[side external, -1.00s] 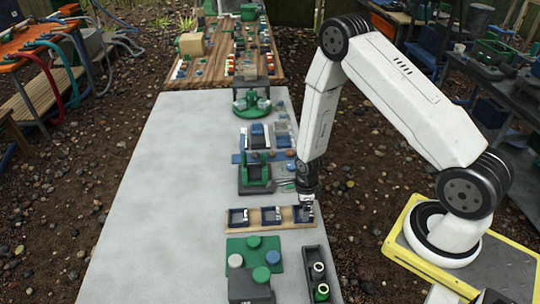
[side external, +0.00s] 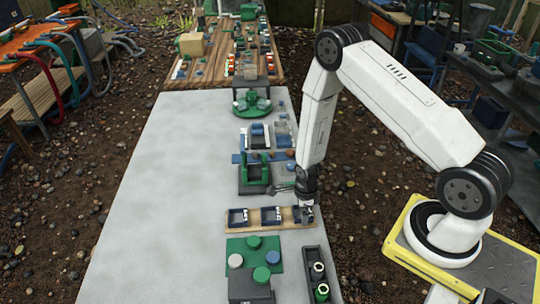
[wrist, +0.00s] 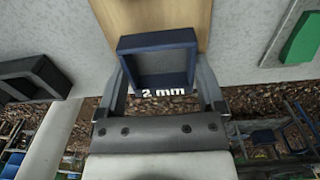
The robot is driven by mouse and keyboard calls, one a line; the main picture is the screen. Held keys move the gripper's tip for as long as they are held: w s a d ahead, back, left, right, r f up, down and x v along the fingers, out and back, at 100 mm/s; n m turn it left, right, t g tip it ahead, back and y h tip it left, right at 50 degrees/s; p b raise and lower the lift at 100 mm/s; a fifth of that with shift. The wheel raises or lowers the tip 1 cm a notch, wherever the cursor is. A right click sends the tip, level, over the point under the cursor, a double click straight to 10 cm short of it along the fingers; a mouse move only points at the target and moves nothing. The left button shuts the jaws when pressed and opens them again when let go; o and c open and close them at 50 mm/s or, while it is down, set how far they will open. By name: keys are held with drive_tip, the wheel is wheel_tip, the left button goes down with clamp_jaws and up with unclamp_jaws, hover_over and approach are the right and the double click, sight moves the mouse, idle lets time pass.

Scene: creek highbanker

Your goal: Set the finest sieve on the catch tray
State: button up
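A square, dark blue-rimmed sieve marked "2 mm" (wrist: 158,62) sits between my gripper's (wrist: 160,85) fingers in the wrist view. The fingers lie close along its two sides; I cannot tell whether they press on it. In the side view my gripper (side external: 304,208) is low at the right end of a wooden board (side external: 253,224). Two similar sieves, one at the left (side external: 238,217) and one in the middle (side external: 271,215), sit on this board. Their markings are too small to read. I cannot tell which object is the catch tray.
A green plate with round pieces (side external: 240,244) and a dark narrow holder (side external: 310,256) with small vials lie at the near side. A dark and green tray (side external: 252,181) stands beyond the board. The left of the grey table (side external: 160,190) is clear.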

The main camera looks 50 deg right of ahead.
drive_tip(key=c, duration=0.3)
drive_tip(key=shift+s, duration=0.15)
idle(0.8)
drive_tip(key=shift+r, duration=0.15)
drive_tip(key=shift+r, duration=3.6)
drive_tip(key=shift+r, duration=0.15)
wheel_tip(320, 180, up, 11)
drive_tip(key=w+d, duration=0.2)
drive_tip(key=w, duration=2)
drive_tip(key=shift+w+f, duration=0.15)
drive_tip(key=shift+f, duration=2.3)
